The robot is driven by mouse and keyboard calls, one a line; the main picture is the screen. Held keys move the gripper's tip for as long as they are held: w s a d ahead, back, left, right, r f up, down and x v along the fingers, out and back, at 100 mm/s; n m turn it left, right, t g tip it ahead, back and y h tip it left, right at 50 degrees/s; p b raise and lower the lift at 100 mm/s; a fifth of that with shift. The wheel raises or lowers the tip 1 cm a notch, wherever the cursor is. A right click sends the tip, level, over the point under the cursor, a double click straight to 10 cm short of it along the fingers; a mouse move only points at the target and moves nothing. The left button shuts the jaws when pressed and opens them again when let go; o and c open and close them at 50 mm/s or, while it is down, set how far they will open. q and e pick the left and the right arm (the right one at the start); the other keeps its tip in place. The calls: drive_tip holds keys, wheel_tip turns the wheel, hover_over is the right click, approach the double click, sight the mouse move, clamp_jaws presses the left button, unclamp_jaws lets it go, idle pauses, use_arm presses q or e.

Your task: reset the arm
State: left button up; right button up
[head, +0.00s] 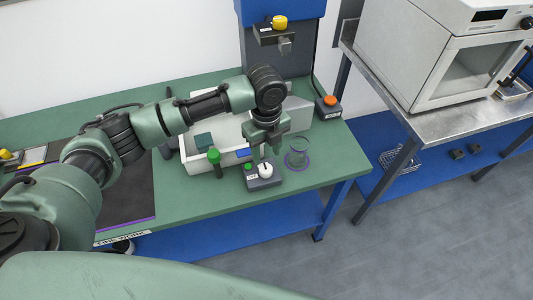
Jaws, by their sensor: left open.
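My left arm reaches in from the left over the green bench (318,152). My left gripper (264,154) points down and is open, with nothing seen between its fingers. It is just above or behind a small dark control box (262,183) with a green button (248,166) and a white knob (265,170). I cannot tell whether the fingers touch the box. My right gripper is not in view.
A white tray (200,167) holding a dark green block (203,141) is left of my gripper. A green-capped item (215,160) stands by it. A glass vessel (297,155) is close right. A box with an orange button (329,106) stands behind. An oven (450,55) is at right.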

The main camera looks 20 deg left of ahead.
use_arm(q)
drive_tip(key=s+d+f+n+t+h, duration=0.2)
drive_tip(key=s+d+f+n+h, duration=0.25)
drive_tip(key=s+d+n, duration=0.65)
drive_tip(key=s+a+n+t+y, duration=0.2)
drive_tip(key=s+a+n+y, duration=0.2)
drive_tip(key=s+a+n, duration=1.1)
wheel_tip(320, 180, down, 28)
drive_tip(key=a+m+g+b, duration=0.2)
drive_tip(key=s+a+f+g+b, duration=0.1)
drive_tip(key=s+a+f, duration=0.2)
drive_tip(key=s+f, duration=1.3)
wheel_tip(320, 180, down, 3)
drive_tip(key=shift+s+r+b, duration=0.1)
drive_tip(key=shift+s+b, duration=0.2)
drive_tip(key=shift+b, duration=0.1)
